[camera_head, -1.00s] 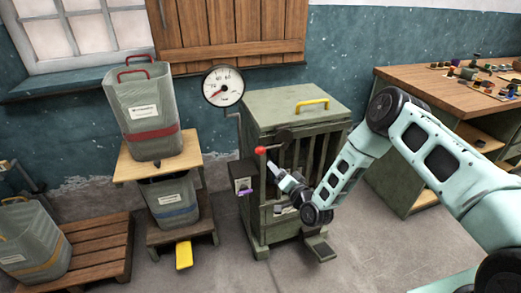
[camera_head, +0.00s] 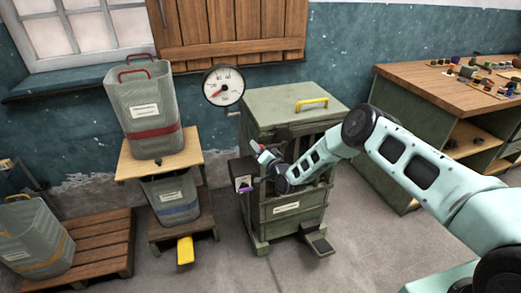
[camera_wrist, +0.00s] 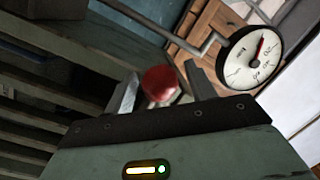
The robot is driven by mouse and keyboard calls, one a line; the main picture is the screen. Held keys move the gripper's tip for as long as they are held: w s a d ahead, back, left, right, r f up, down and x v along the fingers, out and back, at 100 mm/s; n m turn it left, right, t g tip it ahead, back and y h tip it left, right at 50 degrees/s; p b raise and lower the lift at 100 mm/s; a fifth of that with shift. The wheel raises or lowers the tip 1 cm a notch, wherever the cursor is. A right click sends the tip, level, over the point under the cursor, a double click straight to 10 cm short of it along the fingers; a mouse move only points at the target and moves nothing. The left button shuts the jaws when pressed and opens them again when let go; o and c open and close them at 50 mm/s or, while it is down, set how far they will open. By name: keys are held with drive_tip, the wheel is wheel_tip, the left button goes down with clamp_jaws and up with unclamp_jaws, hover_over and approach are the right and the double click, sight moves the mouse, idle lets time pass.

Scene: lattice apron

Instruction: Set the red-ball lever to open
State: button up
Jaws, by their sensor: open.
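The red ball (camera_wrist: 160,83) of the lever sits between the two fingers of my gripper (camera_wrist: 163,88) in the wrist view, near their tips. The fingers stand apart on either side of it, and I cannot tell whether either touches it. In the head view my gripper (camera_head: 259,151) is at the upper front left of the green slatted cabinet (camera_head: 292,212). There the ball shows only as a small red patch (camera_head: 265,157), and my gripper and wrist hide most of the lever. The lever's rod and pivot cannot be made out now.
A round gauge (camera_head: 223,87) on a bent pipe is behind the cabinet. A yellow handle (camera_head: 312,103) is on the cabinet top. Grey bins stand on a wooden stand (camera_head: 130,168) and a pallet (camera_head: 100,243) at left. A workbench (camera_head: 440,92) is at right.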

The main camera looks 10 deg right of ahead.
clamp_jaws()
drive_tip(key=shift+f, duration=0.1)
idle(0.3)
